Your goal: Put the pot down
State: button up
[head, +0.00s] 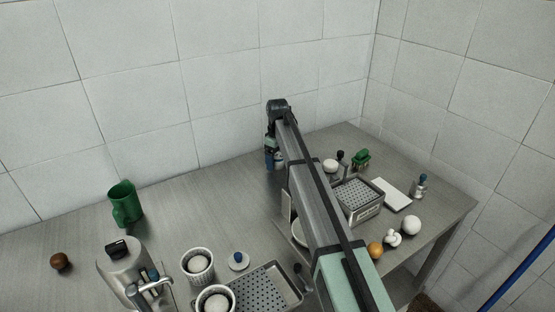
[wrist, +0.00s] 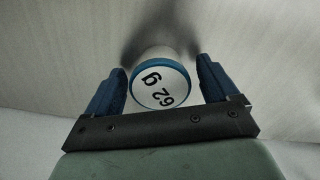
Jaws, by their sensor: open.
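In the wrist view, a small round pot (wrist: 160,84) with a white face, a blue rim and the dark marking "62 g" lies between my two blue fingers. My gripper (wrist: 162,66) is open, with a gap showing on each side of the pot. Behind the pot is a grey surface with a dark shadow close by. In the head view, my gripper (head: 272,160) is low over the back of the metal table, near the tiled wall. The pot cannot be made out there, and the arm covers part of that area.
White cups (head: 197,264) and a perforated tray (head: 262,290) are in front. A perforated basket (head: 370,213), white board (head: 393,194) and orange ball (head: 375,250) are right.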

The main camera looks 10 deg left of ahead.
aim_at(277, 156)
notch_tip(277, 156, up, 12)
dwell(0.6)
